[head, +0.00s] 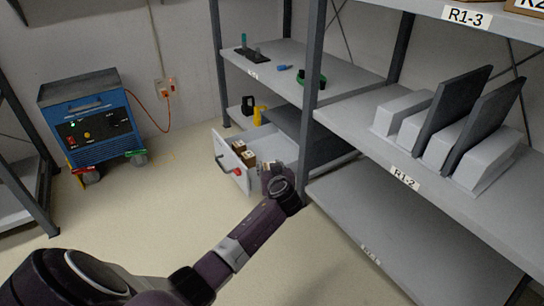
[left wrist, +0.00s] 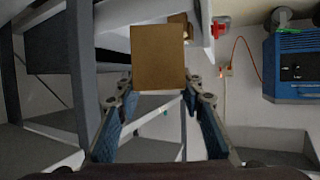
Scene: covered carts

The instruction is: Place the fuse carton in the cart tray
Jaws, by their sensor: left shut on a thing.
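The fuse carton (left wrist: 158,58) is a plain brown box between the fingertips of my left gripper (left wrist: 160,86) in the left wrist view. The gripper is shut on it. In the head view my left gripper (head: 270,173) is at the right end of the cart tray's front, partly covering the tray. The cart tray (head: 229,172) is a white, drawer-like tray, pulled out from under a dark cover. Small brown cartons (head: 247,157) stand in it. In the wrist view one of these cartons (left wrist: 181,25) shows behind the held one. My right gripper is not in view.
A dark shelf post (head: 308,110) rises close right of the gripper. Shelves (head: 400,230) fill the right side. The floor (head: 150,200) left of the tray is clear.

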